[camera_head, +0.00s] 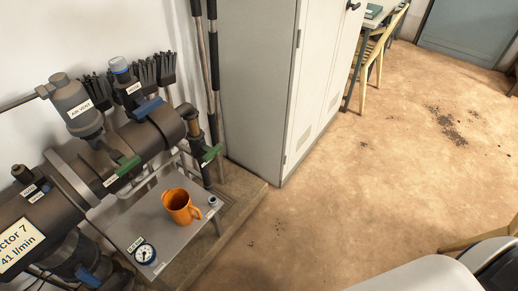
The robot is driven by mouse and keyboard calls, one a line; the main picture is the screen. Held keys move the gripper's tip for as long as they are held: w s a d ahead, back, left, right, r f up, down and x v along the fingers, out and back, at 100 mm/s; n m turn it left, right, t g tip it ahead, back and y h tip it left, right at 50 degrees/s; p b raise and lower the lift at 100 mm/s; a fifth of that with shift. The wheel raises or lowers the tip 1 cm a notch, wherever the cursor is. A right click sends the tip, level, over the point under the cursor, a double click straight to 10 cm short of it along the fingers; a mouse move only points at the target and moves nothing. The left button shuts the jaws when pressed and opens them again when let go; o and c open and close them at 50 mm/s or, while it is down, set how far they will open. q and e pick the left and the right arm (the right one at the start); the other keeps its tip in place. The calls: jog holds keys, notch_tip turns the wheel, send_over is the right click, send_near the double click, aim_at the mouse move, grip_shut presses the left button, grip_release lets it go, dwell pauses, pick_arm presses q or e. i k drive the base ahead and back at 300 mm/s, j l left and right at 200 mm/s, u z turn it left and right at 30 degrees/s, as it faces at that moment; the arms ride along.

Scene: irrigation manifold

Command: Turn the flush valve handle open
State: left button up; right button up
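The irrigation manifold (140,145) is a dark pipe assembly running along the left side. A green lever handle (124,167) sits on its front, with a small label I cannot read. A second green handle (210,154) is at the manifold's far right end by a brass-coloured fitting. Another blue handle (90,275) is low at the bottom left. I cannot tell from the labels which handle is the flush valve. Neither gripper is in view.
A grey shelf (166,233) below the manifold holds an orange mug (180,207), a round gauge (144,253) and a small fitting (213,201). A tall grey cabinet (262,80) stands right of the manifold. The brown floor (370,190) is mostly clear.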

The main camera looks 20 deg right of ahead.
aim_at(209, 152)
jog(key=z, duration=0.2)
jog(key=i+l, duration=0.15)
jog(key=l, duration=0.2)
jog(key=i+l+u, duration=0.1)
jog(key=l, duration=0.2)
jog(key=i+l, duration=0.15)
jog(key=l, duration=0.2)
jog(key=i+l+u, duration=0.1)
jog(key=l, duration=0.25)
